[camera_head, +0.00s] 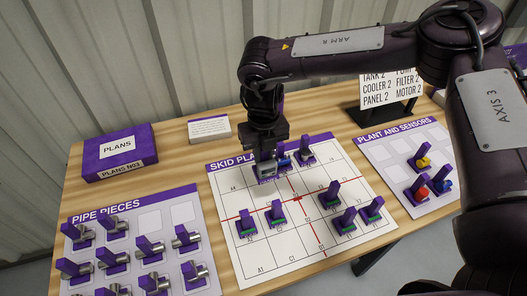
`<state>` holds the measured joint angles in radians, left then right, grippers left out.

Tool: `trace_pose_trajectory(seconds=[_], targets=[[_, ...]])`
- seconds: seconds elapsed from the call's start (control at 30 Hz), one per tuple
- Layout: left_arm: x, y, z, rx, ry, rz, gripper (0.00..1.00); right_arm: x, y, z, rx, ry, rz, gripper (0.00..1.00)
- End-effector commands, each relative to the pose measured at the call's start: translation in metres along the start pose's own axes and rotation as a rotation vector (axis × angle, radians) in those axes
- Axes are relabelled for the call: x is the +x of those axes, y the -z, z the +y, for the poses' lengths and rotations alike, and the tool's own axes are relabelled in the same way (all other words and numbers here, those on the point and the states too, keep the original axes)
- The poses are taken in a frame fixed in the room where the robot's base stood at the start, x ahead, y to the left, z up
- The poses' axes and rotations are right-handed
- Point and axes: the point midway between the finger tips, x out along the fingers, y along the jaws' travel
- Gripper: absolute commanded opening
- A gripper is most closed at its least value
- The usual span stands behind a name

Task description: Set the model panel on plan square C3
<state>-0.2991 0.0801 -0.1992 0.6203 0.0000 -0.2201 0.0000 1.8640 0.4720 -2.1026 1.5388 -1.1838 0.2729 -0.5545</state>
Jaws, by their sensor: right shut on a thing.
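The skid plan (285,250) is a white gridded sheet with red lines and lettered squares, in the middle of the table. The label of square C3 is too small to read with certainty. My left gripper is out of view.
Several purple models stand on the plan, including one at upper right (305,152) and one at left (246,225). The pipe pieces sheet (150,215) lies left, the plant and sensors sheet (385,155) right. A plans box (119,150) and a sign (388,88) stand behind.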

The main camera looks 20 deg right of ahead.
Motion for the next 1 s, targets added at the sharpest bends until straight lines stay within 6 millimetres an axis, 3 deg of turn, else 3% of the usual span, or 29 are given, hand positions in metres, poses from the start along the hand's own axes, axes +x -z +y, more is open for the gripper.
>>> trace_pose_trajectory(seconds=[0.57,1.0], targets=[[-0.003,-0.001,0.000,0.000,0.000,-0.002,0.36,0.001,0.000,0.000,-0.001,0.000,0.000,0.00],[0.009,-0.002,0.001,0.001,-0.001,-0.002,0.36,0.021,-0.001,0.000,0.000,0.000,0.000,0.00]])
